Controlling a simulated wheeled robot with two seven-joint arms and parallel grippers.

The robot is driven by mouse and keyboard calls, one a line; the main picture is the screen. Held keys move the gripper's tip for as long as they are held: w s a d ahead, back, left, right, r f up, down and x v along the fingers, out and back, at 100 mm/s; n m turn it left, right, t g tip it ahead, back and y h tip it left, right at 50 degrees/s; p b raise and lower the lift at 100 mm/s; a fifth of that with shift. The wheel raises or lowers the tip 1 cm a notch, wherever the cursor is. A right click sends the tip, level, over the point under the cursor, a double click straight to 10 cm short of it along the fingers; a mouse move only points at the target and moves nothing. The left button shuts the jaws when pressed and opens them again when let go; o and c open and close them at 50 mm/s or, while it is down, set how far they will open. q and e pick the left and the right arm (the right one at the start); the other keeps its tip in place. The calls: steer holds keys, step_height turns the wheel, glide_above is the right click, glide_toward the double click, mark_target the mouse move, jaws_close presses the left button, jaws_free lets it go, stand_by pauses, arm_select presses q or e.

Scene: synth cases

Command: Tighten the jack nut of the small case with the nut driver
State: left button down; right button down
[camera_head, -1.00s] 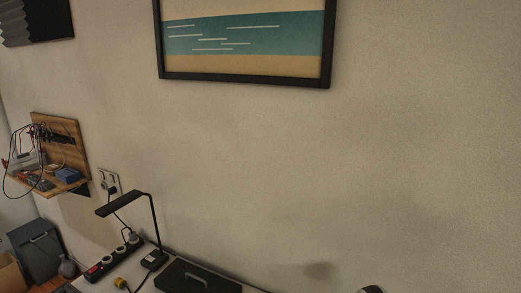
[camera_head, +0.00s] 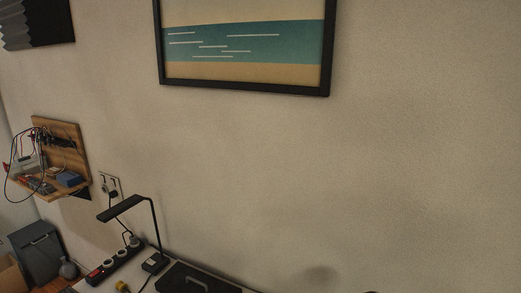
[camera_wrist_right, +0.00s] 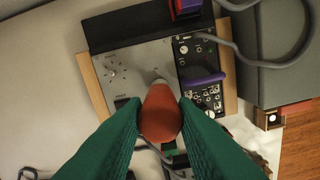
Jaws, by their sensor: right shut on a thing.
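In the right wrist view my right gripper (camera_wrist_right: 160,118) has two green ribbed fingers shut on an orange-red rounded handle (camera_wrist_right: 160,112), which looks like the nut driver's. I cannot tell whether this is the small case. The jack nut is not discernible, and I cannot tell whether the driver touches the panel. My left gripper is in neither view.
In the right wrist view a grey cable (camera_wrist_right: 265,62) loops over the case's right side beside a grey box (camera_wrist_right: 275,35). A purple piece (camera_wrist_right: 205,79) crosses the black modules. The head view shows mostly wall, with a lamp (camera_head: 152,225) and power strip (camera_head: 115,262) low down.

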stand_by(0.4)
steer(key=c, duration=1.1)
jaws_free()
